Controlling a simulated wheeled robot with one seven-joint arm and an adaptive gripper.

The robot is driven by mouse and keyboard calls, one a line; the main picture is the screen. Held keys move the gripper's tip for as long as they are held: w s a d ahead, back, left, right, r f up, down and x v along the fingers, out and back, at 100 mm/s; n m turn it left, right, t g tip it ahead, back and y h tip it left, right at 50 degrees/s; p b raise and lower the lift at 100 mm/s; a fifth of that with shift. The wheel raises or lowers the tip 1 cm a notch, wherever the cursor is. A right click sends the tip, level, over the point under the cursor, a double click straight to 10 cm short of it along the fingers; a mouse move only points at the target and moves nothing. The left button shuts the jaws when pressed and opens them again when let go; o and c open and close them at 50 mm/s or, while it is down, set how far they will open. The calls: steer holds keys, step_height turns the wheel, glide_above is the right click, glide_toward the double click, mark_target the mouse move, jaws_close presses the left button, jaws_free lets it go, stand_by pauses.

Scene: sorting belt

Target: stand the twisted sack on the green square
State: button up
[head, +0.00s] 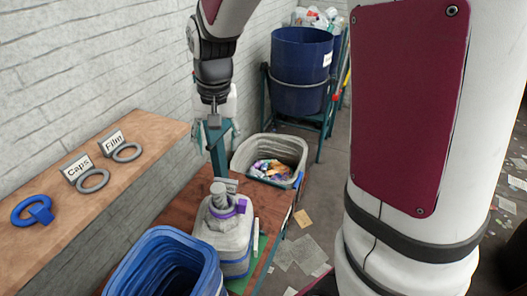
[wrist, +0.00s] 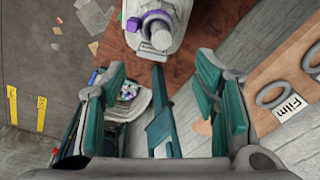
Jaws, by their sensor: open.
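The twisted sack (head: 222,238) is pale grey, with a grey twisted neck and a purple tie. It stands upright on the brown bench top beside the blue bin. A strip of the green square (head: 262,246) shows at its right edge; how much lies under the sack is hidden. In the wrist view the sack (wrist: 170,12) is at the top, its neck (wrist: 161,39) pointing toward me. My gripper (head: 219,138) is beyond the sack and higher in the head view. In the wrist view my gripper (wrist: 160,72) is open, its teal fingers wide apart, empty and apart from the sack.
A teal post (head: 217,158) rises behind the sack and shows between my fingers. A blue bin (head: 165,262) stands at front left. A lined bin (head: 269,158) with scraps stands behind. A wooden ledge (head: 105,185) holds rings and signs at left. Papers (head: 300,253) litter the floor.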

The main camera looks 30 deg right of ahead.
steer(key=s+r+n+t, duration=0.1)
steer(key=s+r, duration=0.4)
steer(key=s, duration=0.5)
steer(key=s+r+n+t, duration=0.2)
steer(key=s+r, duration=0.4)
steer(key=s, duration=0.4)
steer(key=shift+s+d+r+n+t, duration=0.15)
steer(key=shift+s+d+n+t, duration=0.2)
steer(key=shift+n, duration=0.55)
steer(key=shift+w, duration=0.1)
